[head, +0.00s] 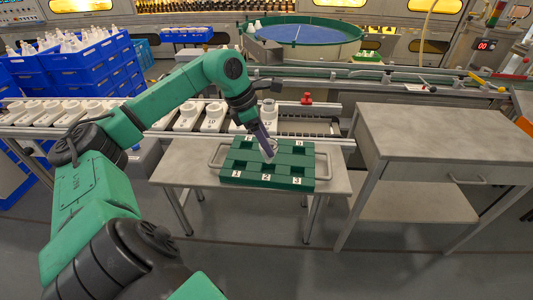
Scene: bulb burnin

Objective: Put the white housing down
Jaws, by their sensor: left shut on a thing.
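My left gripper (266,142) reaches in from the left over the green tray (290,160) and points down. It is shut on a small whitish thing, which I take to be the white housing (270,152). The housing is small in view and partly hidden by the fingers. It is at the middle of the tray; I cannot tell whether it touches the tray. The tray has square pockets with number labels, 1, 2 and 3 along its near edge. My right gripper is not in view.
The tray, with metal handles, lies on a small grey table (336,181). Behind it a conveyor carries white numbered blocks (187,116). A grey workbench (420,140) stands at right. Blue crates (95,65) with white items are stacked at left.

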